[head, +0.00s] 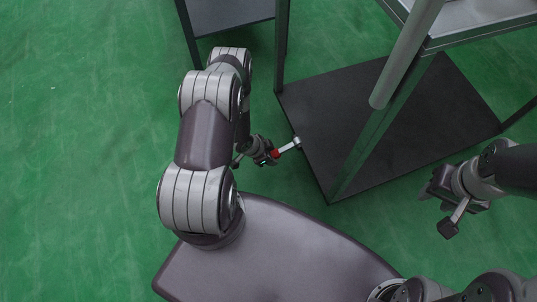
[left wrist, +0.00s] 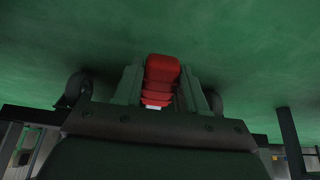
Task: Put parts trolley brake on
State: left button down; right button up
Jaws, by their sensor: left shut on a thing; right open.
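The parts trolley has a dark lower shelf (head: 400,125), grey upright posts and a light upper tray (head: 490,22). Its brake lever (head: 288,148) is a short metal bar with a red end, sticking out from the shelf's left edge. My left gripper (head: 268,156) is shut on the red end, close to the floor. In the left wrist view the red grip (left wrist: 161,78) sits between the two fingers of my left gripper (left wrist: 160,90). My right gripper (head: 440,212) is open and empty, right of the trolley's near corner.
A second dark-topped stand (head: 230,12) with thin legs is at the top, left of the trolley. The trolley's slanting push bar (head: 405,55) rises over the shelf. Dark wheels (left wrist: 78,88) show in the left wrist view. Green floor (head: 80,150) is clear at left.

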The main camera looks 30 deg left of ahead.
pick_arm(q)
jog(key=shift+f, duration=0.2)
dwell(0.4)
jog(key=c, duration=0.7)
grip_release()
jog(key=p+v, duration=0.7)
jog(key=v, duration=0.5)
jog(key=shift+s+a+r, duration=0.15)
jog(key=shift+a+r, duration=0.05)
